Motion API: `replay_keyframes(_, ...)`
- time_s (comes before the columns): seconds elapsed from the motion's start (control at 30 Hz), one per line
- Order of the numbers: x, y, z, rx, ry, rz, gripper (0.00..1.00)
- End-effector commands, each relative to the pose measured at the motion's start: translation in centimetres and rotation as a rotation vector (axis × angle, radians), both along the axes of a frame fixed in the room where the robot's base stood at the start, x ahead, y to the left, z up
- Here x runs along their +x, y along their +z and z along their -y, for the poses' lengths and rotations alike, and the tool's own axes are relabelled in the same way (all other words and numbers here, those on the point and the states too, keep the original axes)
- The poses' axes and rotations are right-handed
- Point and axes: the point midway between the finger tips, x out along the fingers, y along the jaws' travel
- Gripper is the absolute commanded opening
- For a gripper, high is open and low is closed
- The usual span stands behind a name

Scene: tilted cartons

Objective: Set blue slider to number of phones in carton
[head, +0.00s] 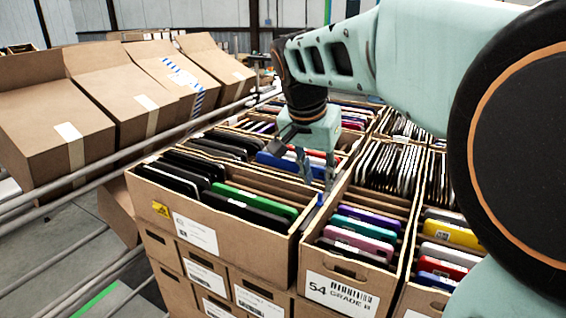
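The front-left carton (282,258) is open-topped and holds several phones standing on edge, mostly black with one green phone (258,200). A small blue piece (320,199), which looks like the blue slider, sits at this carton's right rim, beside the neighbouring carton. Any scale or numbers by it are too small to read. My gripper (318,182) points down just above the blue piece. Its two fingers look apart, with nothing visibly held between them. Whether a fingertip touches the blue piece cannot be told. My arm hides part of the cartons behind.
A carton labelled "54 GRADE B" (340,293) with colourful phones stands directly right of the rim. More filled cartons stand behind and right. Tilted closed cartons (50,125) lie on a rack with metal rails (110,161) at left. Floor shows at lower left.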

Motion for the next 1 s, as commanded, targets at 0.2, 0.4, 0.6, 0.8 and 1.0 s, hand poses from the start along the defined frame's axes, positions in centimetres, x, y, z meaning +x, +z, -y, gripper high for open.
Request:
replay_keyframes(0.2, 1.1, -3.2, 0.7, -0.001, 0.001, -0.002, 0.26)
replay_keyframes(0.4, 1.5, -4.2, 1.0, 0.001, 0.000, 0.001, 0.26)
replay_keyframes(0.6, 1.5, -4.3, 1.0, 0.001, 0.000, 0.001, 0.26)
replay_keyframes(0.8, 1.5, -4.3, 1.0, 0.000, 0.001, 0.000, 0.10)
replay_keyframes(1.0, 1.5, -4.2, 1.0, 0.000, 0.001, 0.000, 0.00)
